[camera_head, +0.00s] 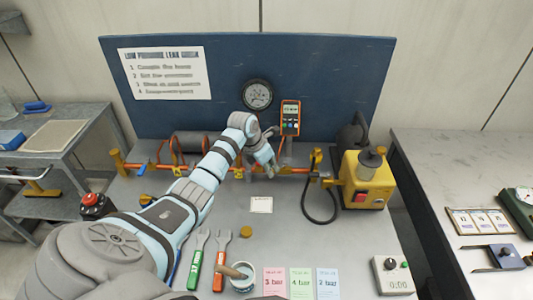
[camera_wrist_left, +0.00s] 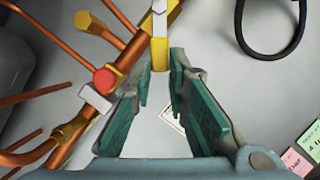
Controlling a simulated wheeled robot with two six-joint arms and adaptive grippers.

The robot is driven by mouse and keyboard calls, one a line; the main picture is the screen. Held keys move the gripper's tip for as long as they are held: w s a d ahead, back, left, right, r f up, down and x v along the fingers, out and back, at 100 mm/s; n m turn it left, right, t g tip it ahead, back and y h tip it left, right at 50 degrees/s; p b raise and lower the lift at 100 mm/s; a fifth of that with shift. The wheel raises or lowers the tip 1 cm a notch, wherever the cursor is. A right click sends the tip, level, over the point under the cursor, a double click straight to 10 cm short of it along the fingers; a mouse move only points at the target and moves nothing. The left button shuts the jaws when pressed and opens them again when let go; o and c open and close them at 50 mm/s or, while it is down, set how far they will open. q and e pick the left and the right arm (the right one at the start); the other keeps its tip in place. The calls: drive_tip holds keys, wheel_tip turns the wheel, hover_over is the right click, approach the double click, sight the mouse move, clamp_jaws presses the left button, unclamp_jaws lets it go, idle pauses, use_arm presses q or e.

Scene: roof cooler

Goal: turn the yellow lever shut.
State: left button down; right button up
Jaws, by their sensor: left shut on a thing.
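The yellow lever (camera_wrist_left: 159,54) shows in the left wrist view. It extends from the orange pipe (camera_wrist_left: 128,70) at an angle to it, with its end between my fingertips. My left gripper (camera_wrist_left: 160,76) is shut on that end, one teal-padded finger on each side. In the head view my left arm reaches from the lower left, and the gripper (camera_head: 265,166) is at the middle of the orange pipe run (camera_head: 290,170). There the hand hides most of the lever. My right gripper is in neither view.
A red-capped fitting (camera_wrist_left: 105,78) sits on the pipe beside my left finger. A round gauge (camera_head: 258,94) and an orange meter (camera_head: 290,118) are behind the hand. A yellow pump (camera_head: 367,180) with a black hose (camera_head: 308,205) stands right. Wrenches (camera_head: 221,248) lie in front.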

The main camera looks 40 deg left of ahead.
use_arm(q)
drive_tip(key=shift+d+n+y+p, duration=0.5)
drive_tip(key=shift+d+n+p, duration=0.3)
drive_tip(key=shift+n, duration=0.4)
drive_tip(key=shift+d+n+y+p, duration=0.6)
drive_tip(key=shift+n+p, duration=0.25)
drive_tip(key=shift+n, duration=0.35)
drive_tip(key=shift+d, duration=0.1)
drive_tip(key=c, duration=1.6)
unclamp_jaws()
drive_tip(key=shift+w, duration=0.1)
drive_tip(key=shift+o, duration=0.2)
drive_tip(key=a+v, duration=0.1)
drive_tip(key=v, duration=1.1)
drive_tip(key=shift+d, duration=0.45)
